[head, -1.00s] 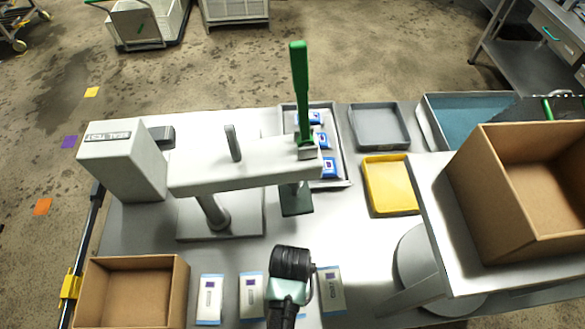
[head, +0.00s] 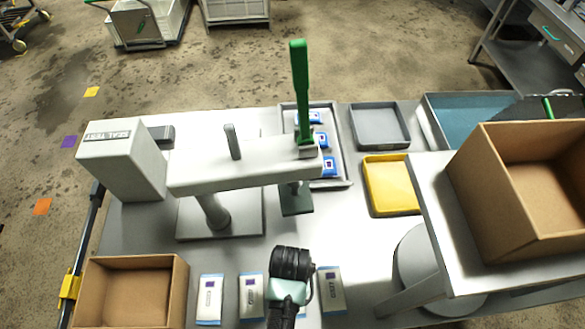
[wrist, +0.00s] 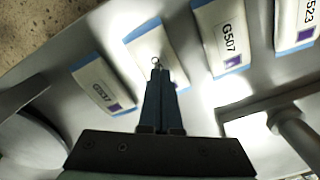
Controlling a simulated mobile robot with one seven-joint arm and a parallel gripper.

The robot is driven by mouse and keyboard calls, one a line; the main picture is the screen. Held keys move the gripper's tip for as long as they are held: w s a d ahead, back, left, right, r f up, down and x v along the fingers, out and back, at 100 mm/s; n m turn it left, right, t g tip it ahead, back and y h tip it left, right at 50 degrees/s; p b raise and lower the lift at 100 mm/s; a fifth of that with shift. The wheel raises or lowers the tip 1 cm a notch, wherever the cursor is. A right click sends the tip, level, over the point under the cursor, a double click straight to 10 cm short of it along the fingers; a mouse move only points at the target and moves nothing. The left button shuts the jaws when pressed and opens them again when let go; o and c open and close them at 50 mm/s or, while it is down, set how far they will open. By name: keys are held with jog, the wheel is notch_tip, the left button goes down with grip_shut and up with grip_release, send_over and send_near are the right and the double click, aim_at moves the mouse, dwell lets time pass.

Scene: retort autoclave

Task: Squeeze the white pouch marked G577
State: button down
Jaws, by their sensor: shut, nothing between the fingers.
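A row of white pouches with blue edges lies on the steel table. In the wrist view one pouch (wrist: 151,40) lies under my gripper (wrist: 157,68), which covers its label, so I cannot read its code. The pouch to its right (wrist: 219,38) reads G507, and the far right pouch (wrist: 297,22) ends in 523. The label on the left pouch (wrist: 100,87) is hard to read, perhaps ending in 37.
A press-like device with a green lever (head: 300,90) stands behind the row. An open carton (head: 130,295) is at the front left, another (head: 525,190) at right. A yellow tray (head: 391,187), a grey tray (head: 380,126) and a tray of blue packs (head: 343,170) sit behind.

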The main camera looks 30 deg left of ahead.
jog(key=shift+f+b, duration=0.3)
jog(key=shift+f, duration=0.3)
jog(key=shift+s+d+f, duration=0.1)
jog(key=shift+s+f, duration=0.1)
jog(key=shift+f, duration=0.1)
dwell(1.0)
notch_tip(320, 180, up, 2)
jog(key=shift+w+r+p, duration=0.15)
jog(key=shift+r+p, duration=0.05)
jog(key=shift+p, duration=1.05)
notch_tip(320, 180, up, 6)
jog(key=p, duration=0.6)
